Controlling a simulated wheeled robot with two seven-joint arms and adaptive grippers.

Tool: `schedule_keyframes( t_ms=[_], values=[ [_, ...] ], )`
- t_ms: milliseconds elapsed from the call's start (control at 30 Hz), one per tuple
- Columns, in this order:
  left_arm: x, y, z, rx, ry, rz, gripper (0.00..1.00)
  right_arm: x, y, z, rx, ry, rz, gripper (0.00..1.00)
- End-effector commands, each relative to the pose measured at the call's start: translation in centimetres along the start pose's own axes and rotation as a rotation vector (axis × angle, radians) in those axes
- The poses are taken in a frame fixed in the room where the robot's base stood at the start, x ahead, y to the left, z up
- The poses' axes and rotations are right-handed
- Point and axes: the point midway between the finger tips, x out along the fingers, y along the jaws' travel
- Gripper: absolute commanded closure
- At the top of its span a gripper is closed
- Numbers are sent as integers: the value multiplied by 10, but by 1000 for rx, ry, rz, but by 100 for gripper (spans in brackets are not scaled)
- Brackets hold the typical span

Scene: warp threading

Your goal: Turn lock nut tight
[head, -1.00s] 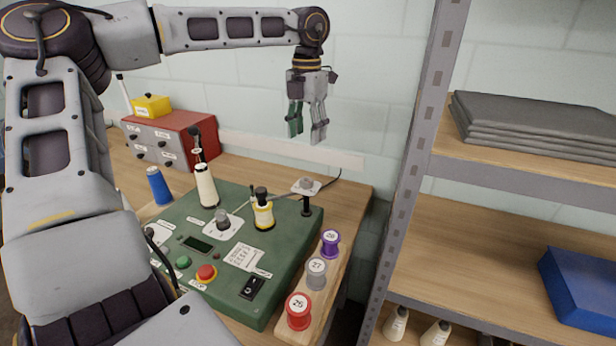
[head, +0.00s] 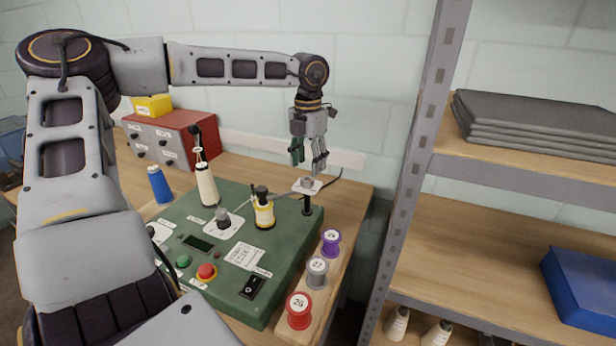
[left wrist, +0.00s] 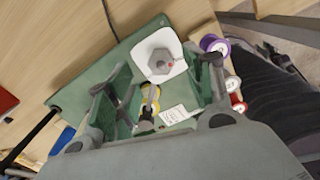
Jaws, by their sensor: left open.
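The lock nut (head: 307,183) is a small grey knob on a white plate atop a dark post at the back right corner of the green machine (head: 215,290). In the left wrist view it is a grey hexagonal nut (left wrist: 161,61) with a red dot, centred on its white plate. My left gripper (head: 309,160) points down just above the nut, with its fingers apart and nothing between them. Its fingers show at either side in the left wrist view (left wrist: 160,85); the nut lies ahead of them, apart. My right gripper is not in view.
Red, grey and purple spools (head: 330,241) sit on a wooden rack at right. A metal shelf (head: 420,150) stands further right.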

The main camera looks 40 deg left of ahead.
Motion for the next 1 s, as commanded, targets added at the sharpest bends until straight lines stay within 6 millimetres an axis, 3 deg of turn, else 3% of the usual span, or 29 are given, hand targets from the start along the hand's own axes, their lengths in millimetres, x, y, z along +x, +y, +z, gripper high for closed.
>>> schedule_keyframes(
  t_ms=[200,400,800,1000],
  values=[
    [29,0,-1,-1,3,-1,48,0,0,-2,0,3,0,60],
    [45,0,0,0,2,0,48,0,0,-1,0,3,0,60],
    [50,0,0,0,1,0,48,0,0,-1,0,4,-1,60],
    [49,0,0,-1,1,0,71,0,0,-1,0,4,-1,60]
  ],
)
